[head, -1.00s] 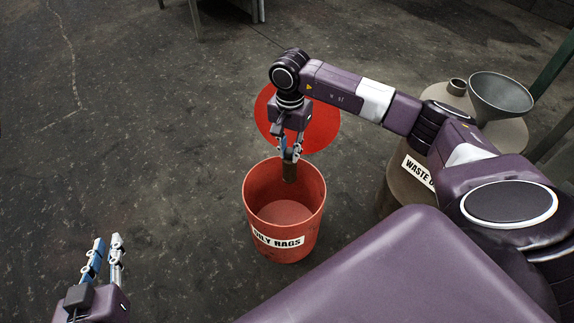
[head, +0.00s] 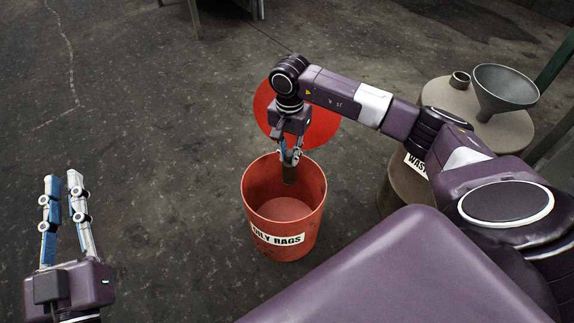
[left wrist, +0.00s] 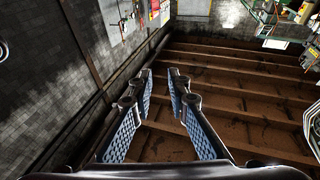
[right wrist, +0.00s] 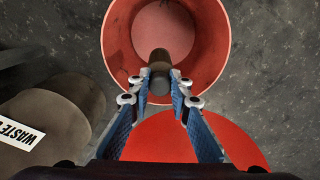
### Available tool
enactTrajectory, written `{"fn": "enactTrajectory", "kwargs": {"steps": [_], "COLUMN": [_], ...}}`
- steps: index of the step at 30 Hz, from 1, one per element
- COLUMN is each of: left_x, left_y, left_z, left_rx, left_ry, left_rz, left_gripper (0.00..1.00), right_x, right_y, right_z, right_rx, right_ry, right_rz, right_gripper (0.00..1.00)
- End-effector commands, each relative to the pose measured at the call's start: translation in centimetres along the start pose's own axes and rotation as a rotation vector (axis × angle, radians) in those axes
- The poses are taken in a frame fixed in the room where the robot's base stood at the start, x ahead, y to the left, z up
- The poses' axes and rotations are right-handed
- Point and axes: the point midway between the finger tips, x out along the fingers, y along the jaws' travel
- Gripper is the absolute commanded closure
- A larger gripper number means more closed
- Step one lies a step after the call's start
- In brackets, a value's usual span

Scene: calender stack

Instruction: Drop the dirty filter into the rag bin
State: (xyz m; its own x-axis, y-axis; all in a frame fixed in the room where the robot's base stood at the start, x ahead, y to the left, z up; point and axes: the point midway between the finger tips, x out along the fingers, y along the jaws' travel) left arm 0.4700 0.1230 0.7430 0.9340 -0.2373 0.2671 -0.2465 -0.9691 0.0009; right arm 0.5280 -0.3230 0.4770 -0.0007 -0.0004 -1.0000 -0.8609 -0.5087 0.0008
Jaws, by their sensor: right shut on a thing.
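My right gripper (head: 290,157) is shut on the dirty filter (head: 289,174), a small dark brown cylinder. The filter hangs upright over the back part of the open rag bin (head: 284,218), with its lower end at or just inside the mouth. The bin is red and labelled "OILY RAGS"; its floor looks empty. The right wrist view shows the filter (right wrist: 160,66) between the fingertips and the bin's rim (right wrist: 222,40) around it. My left gripper (head: 62,186) is open and empty, raised at the left, well away from the bin.
A beige waste drum (head: 440,100) with a funnel (head: 505,88) stands to the right, under my right arm. The floor left of the bin is clear.

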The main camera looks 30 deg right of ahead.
Motion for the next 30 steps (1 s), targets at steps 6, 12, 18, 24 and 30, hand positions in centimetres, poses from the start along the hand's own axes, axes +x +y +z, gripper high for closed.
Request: {"fn": "enactTrajectory", "kwargs": {"steps": [6, 12, 18, 24, 30], "left_x": [0.0, 0.0, 0.0, 0.0, 0.0], "left_y": [0.2, 0.2, 0.2, 0.2, 0.2], "left_z": [-1.3, -1.5, -1.5, -1.4, -1.5], "left_rx": [-0.002, -0.002, -0.002, -0.002, -0.003], "left_ry": [0.061, 0.068, 0.068, 0.067, 0.068], "left_rz": [0.003, 0.004, 0.004, 0.004, 0.003], "left_gripper": [0.84, 0.84, 0.84, 0.84, 0.84], "right_x": [0.4, 0.4, 0.4, 0.4, 0.3], "right_y": [0.0, 0.0, 0.0, 0.0, 0.0], "right_z": [0.0, 0.0, 0.0, 0.0, 0.0], "right_rx": [0.0, 0.0, 0.0, 0.0, 0.0], "right_ry": [0.0, 0.0, 0.0, -0.001, 0.0], "right_rz": [-0.001, -0.001, -0.001, -0.001, -0.001], "right_gripper": [1.0, 1.0, 0.72, 0.62, 0.62]}}
